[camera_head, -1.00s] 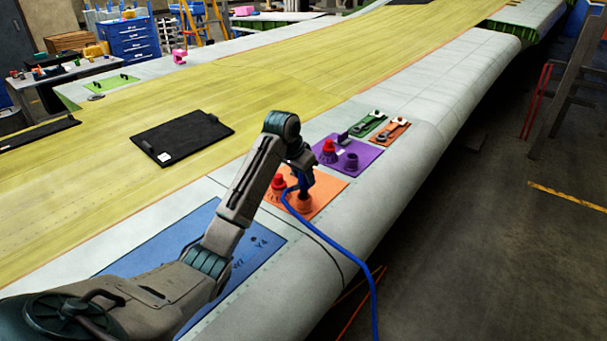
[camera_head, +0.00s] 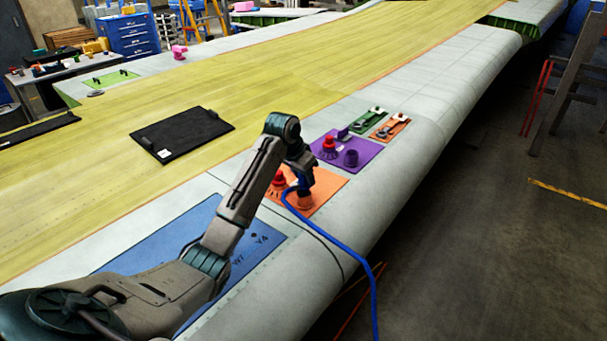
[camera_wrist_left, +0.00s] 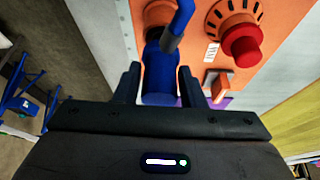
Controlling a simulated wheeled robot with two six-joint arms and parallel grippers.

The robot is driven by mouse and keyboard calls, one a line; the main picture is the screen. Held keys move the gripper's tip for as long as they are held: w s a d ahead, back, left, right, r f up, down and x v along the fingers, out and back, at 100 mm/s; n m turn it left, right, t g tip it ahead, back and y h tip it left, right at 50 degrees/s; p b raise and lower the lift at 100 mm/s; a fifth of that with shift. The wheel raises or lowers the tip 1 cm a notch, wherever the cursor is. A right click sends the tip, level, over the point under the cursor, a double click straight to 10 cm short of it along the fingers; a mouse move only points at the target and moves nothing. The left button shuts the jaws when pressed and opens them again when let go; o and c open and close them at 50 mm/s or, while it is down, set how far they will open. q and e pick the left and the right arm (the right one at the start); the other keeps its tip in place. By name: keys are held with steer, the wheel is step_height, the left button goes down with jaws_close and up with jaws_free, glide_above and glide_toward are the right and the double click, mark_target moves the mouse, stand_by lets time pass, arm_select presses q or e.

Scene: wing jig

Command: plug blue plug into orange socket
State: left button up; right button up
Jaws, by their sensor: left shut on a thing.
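The orange socket (camera_head: 305,202) is a short round piece standing on an orange panel (camera_head: 328,190) on the wing's pale edge. My left gripper (camera_head: 303,181) points down over it, shut on the blue plug (camera_wrist_left: 160,78). The plug sits between the two dark fingers in the left wrist view, with its lower end at the socket. I cannot tell how far the plug is inside the socket. A blue cable (camera_head: 340,247) loops from the plug and hangs over the wing's edge. The socket's rim also shows partly in the left wrist view (camera_wrist_left: 157,12). My right gripper is not in view.
A red knob (camera_head: 279,178) stands on the orange panel close to the gripper. A purple panel (camera_head: 367,148) with a red knob and purple socket lies behind. Green and orange tool panels lie farther off. A black pad (camera_head: 184,132) lies on the yellow wing skin.

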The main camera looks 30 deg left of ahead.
arm_select(q)
steer(key=shift+f, duration=0.85)
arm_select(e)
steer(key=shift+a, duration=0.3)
arm_select(q)
steer(key=o, duration=1)
steer(key=shift+o, duration=0.2)
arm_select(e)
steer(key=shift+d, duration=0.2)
arm_select(q)
steer(key=shift+s+r+b, duration=0.2)
steer(key=shift+r+b, duration=0.25)
steer(key=shift+r, duration=0.1)
steer(key=b+v, duration=0.2)
steer(key=v, duration=0.7)
steer(key=shift+s+r, duration=0.2)
steer(key=shift+r, duration=0.15)
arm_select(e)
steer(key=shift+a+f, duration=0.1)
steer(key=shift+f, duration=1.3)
